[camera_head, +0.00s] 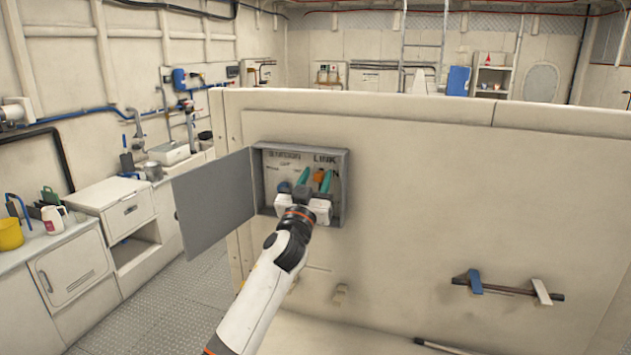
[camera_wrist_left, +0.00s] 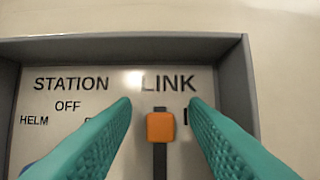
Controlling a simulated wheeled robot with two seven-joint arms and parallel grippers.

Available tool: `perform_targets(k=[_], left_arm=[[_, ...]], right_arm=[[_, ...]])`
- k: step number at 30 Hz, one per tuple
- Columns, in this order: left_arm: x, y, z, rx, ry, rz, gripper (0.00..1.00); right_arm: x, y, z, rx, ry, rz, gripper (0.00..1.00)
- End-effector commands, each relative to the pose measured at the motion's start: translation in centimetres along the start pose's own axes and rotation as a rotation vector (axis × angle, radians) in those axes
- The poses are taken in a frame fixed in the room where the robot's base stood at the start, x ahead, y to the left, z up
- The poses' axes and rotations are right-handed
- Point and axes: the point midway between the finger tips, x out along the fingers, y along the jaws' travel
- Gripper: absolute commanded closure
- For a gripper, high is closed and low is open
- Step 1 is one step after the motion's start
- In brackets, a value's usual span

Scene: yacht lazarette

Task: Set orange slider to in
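The orange slider (camera_wrist_left: 160,127) is a small square knob on a dark vertical slot under the word LINK. It sits close to the slot's upper end; the lower part of the slot runs out of the wrist view. It also shows in the head view (camera_head: 319,175). My left gripper (camera_wrist_left: 160,103) is open, with its teal fingers on either side of the slider and a visible gap to each side. The right finger covers most of a label beside the slot. My right gripper is not in view.
The grey panel box (camera_head: 345,185) frames the controls, with its door (camera_head: 214,200) swung open to the left. STATION markings (camera_wrist_left: 70,84) are left of the slot. A blue and white handled bar (camera_head: 508,290) is on the wall to the right.

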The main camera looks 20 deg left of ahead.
Motion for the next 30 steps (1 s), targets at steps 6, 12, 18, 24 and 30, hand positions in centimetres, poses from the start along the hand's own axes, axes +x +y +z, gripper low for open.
perform_targets(k=[6,12,18,24,30], left_arm=[[-0.5,0.0,-0.2,0.001,0.002,0.001,0.60],[-3.4,0.0,-0.5,0.001,0.003,-0.001,0.60],[-7.6,0.0,-0.6,0.000,0.002,-0.001,0.60],[-10.7,0.0,-0.4,0.000,0.001,0.000,0.60],[-12.0,0.0,-0.1,0.000,0.002,0.000,0.60]], right_arm=[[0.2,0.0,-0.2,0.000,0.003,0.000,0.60],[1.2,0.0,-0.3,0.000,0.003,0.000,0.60],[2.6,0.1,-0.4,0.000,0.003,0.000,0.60],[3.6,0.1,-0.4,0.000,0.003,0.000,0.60],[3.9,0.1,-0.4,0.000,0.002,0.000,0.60]])
